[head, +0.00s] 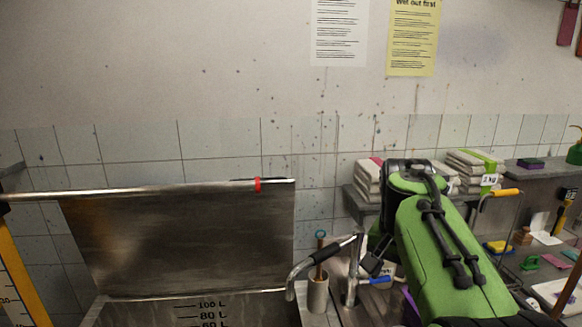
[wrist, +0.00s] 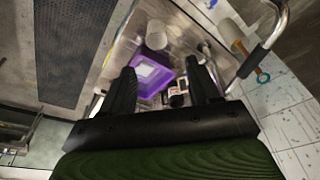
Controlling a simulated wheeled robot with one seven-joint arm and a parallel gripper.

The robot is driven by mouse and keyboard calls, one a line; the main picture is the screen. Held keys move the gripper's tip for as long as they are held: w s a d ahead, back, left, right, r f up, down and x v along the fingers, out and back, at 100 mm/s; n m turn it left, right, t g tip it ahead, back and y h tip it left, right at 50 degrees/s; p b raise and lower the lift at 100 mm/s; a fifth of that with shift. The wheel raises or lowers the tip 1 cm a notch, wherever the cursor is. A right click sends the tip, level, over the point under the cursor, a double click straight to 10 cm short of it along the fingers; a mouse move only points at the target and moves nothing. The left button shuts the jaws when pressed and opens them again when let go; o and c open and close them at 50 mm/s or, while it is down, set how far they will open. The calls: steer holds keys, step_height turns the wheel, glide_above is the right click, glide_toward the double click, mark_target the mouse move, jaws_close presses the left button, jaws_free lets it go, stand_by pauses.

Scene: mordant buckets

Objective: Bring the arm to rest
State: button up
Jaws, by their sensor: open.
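My green arm (head: 445,255) reaches up in the right half of the head view and bends over near the steel tap. My gripper (wrist: 163,85) shows in the wrist view with its two black fingers apart and nothing held between them. Below and beyond the fingers lies a purple tray (wrist: 138,72) with a pale sheet or block in it. In the head view the gripper is mostly hidden behind the arm; only a dark part shows at its left side.
A steel vat with a raised lid (head: 190,245) and a red-banded bar stands left. A curved tap (head: 325,258) and a pot with a wooden-handled tool (head: 318,293) stand close left of my arm. Folded cloths (head: 367,180) and a cluttered bench lie behind and right.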

steer(key=s+a+f+n+t+b, duration=0.1)
steer(key=s+f, duration=0.3)
steer(key=s, duration=0.4)
steer(key=s+a+f+n+t+y+b, duration=0.1)
steer(key=s+f+n+b, duration=0.1)
steer(key=s, duration=0.6)
steer(key=s+a+f+n+t+b, duration=0.1)
steer(key=s+f+n, duration=0.3)
steer(key=s+f, duration=0.2)
steer(key=shift+s+a+f, duration=0.25)
steer(key=shift+s+a, duration=0.1)
steer(key=shift+s, duration=0.9)
